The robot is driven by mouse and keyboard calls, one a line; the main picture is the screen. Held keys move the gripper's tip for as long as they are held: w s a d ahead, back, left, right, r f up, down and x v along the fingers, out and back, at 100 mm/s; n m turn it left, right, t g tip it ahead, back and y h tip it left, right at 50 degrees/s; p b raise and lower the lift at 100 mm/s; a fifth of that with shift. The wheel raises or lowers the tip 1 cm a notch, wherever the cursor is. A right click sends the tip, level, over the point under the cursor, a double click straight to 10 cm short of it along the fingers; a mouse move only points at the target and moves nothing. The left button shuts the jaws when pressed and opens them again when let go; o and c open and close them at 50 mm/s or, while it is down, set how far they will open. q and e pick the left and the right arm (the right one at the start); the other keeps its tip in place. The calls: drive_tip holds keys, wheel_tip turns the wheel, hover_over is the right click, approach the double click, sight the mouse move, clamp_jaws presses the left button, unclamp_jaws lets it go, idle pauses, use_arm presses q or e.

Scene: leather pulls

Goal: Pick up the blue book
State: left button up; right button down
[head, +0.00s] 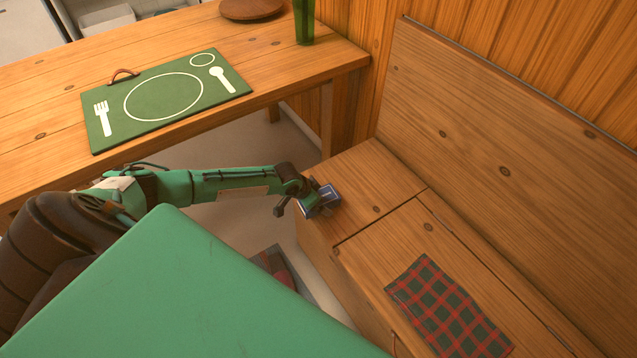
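The small blue book (331,193) is at the near left corner of the wooden bench top. Part of it is hidden behind my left gripper. My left gripper (311,200) reaches in from the left and is right at the book, overlapping its left side in the head view. The fingers are small and dark here, so I cannot tell whether they are closed on the book or only beside it. I cannot tell whether the book rests on the bench or is raised. My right gripper is not in view.
The wooden bench (378,238) has a tall back panel and a plaid cloth (447,305) on its lid.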

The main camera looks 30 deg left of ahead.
use_arm(q)
drive_tip(key=shift+f, duration=0.2)
idle(0.4)
drive_tip(key=c, duration=1.2)
